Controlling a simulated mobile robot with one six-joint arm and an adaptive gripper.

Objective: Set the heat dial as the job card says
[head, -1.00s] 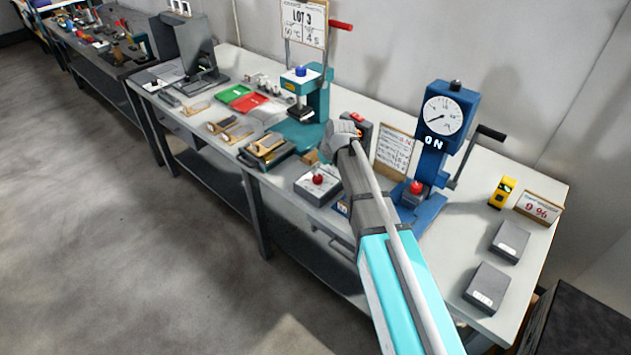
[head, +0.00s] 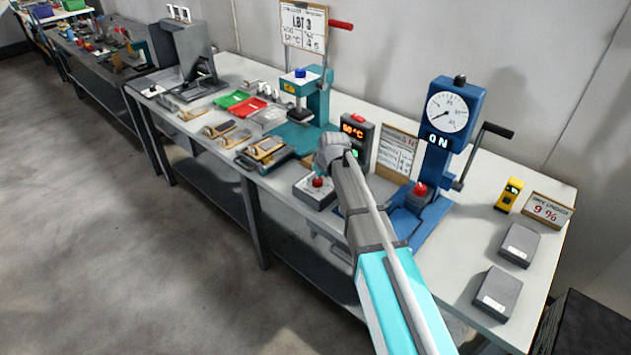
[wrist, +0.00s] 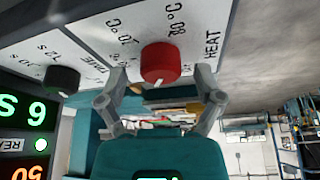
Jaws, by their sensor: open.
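The red heat dial (wrist: 160,62) is in the wrist view, on a pale panel lettered HEAT with °C marks around it. Its white pointer mark shows at the picture's lower side. My gripper (wrist: 162,78) is open, one finger on each side of the dial in the picture; I cannot tell whether they touch it.
A black time knob (wrist: 62,80) sits beside the dial, near a lit green and orange display (wrist: 25,125). The front floor is clear.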

